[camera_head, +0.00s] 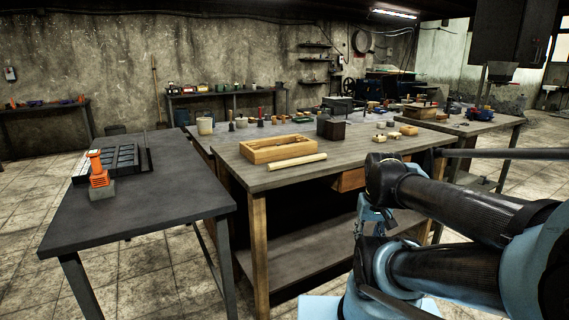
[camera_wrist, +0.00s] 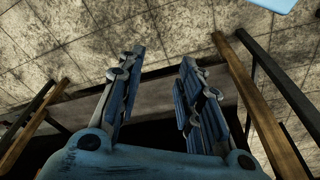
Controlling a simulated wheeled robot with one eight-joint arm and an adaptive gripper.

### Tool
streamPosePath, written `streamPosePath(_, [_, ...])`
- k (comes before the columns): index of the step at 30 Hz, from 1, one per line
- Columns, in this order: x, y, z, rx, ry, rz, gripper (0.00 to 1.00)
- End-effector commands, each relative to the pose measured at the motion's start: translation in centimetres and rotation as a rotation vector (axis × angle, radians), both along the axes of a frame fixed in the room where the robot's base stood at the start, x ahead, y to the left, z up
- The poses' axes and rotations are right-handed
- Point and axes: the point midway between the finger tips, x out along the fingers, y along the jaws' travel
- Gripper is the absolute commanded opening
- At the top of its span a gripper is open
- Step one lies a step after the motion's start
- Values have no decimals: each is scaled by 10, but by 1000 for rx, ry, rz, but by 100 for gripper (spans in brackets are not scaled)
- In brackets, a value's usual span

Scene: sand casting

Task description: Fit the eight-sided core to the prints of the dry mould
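I cannot tell for certain which piece is the eight-sided core or which is the dry mould. On the wooden bench in the head view stand an open wooden box (camera_head: 252,155) with a shaped hollow and a dark square block (camera_head: 331,129). Small pale pieces (camera_head: 379,138) lie on the bench to the right of the block, too small to make out their sides. My gripper (camera_wrist: 162,58) is open and empty in the wrist view, pointing at the floor.
A pale wooden rod (camera_head: 297,172) lies along the front of the wooden bench (camera_head: 350,160). A dark table (camera_head: 150,205) at left bears an orange-handled tool (camera_head: 98,168) and a black tray. More benches stand behind. The bench's front middle is clear.

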Motion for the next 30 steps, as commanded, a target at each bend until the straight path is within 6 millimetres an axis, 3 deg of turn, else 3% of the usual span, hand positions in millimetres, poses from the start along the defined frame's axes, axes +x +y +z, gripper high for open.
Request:
streamPosePath(8, [0, 0, 0, 0, 0, 0, 33])
streamPosePath(9, [0, 0, 0, 0, 0, 0, 42])
streamPosePath(10, [-2, 0, 2, 0, -3, 3, 45])
streamPosePath(14, [-2, 2, 17, -8, -7, 54, 45])
streamPosePath(20, [35, 18, 70, -43, 16, 304, 45])
streamPosePath(30, [120, 58, 170, -110, 58, 868, 45])
